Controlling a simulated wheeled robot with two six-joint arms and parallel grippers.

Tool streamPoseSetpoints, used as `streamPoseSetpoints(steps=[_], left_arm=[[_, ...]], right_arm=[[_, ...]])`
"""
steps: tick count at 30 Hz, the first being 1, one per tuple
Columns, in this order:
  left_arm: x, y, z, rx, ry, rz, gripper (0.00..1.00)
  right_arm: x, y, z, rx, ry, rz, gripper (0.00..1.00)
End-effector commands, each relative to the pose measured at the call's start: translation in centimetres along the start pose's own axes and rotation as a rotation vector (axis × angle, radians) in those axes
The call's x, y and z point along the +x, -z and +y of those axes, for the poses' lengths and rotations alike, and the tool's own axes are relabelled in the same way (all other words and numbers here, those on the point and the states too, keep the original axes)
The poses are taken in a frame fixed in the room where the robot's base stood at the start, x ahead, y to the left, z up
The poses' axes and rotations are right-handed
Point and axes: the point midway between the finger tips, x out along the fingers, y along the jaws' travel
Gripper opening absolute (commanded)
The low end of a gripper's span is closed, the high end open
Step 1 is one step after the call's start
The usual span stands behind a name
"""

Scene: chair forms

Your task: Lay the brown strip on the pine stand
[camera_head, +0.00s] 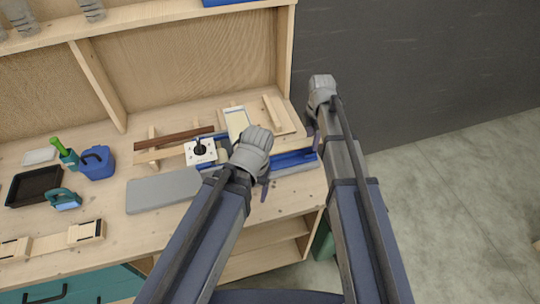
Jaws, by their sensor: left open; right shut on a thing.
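The brown strip (174,138) lies slanted near the back of the bench, left of the white plate with a black knob. Pale pine pieces (152,154) show under and beside it, seemingly part of the pine stand; I cannot tell whether the strip rests on them. My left gripper (266,187) is open over the bench's front part, right of the strip. My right gripper (314,134) is shut at the bench's right end, by the end of a pale wood strip (286,146). What it holds is hidden by the gripper and arm.
A white plate with a black knob (201,151), a grey slab (163,191) and a blue rail (293,159) lie nearby. A blue can (97,163), green bottle (65,154) and black tray (34,186) stand left. A wooden back panel (190,62) closes the bench behind.

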Motion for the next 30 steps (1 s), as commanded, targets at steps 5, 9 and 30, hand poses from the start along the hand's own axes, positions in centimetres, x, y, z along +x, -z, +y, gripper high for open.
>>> streamPoseSetpoints(steps=[5, 9, 30], left_arm=[[0.0, 0.0, 0.0, 0.0, 0.0, 0.0, 0.75], [-0.5, 0.0, -0.1, 0.0, 0.0, 0.0, 0.75], [-7.1, -0.4, -0.7, 0.001, 0.0, 0.0, 0.75]], right_arm=[[0.0, -0.1, 0.0, 0.0, 0.0, 0.0, 0.09], [-0.5, -0.1, 0.0, 0.0, 0.0, 0.0, 0.09], [-7.2, -0.1, 0.0, 0.0, 0.0, 0.0, 0.09]])
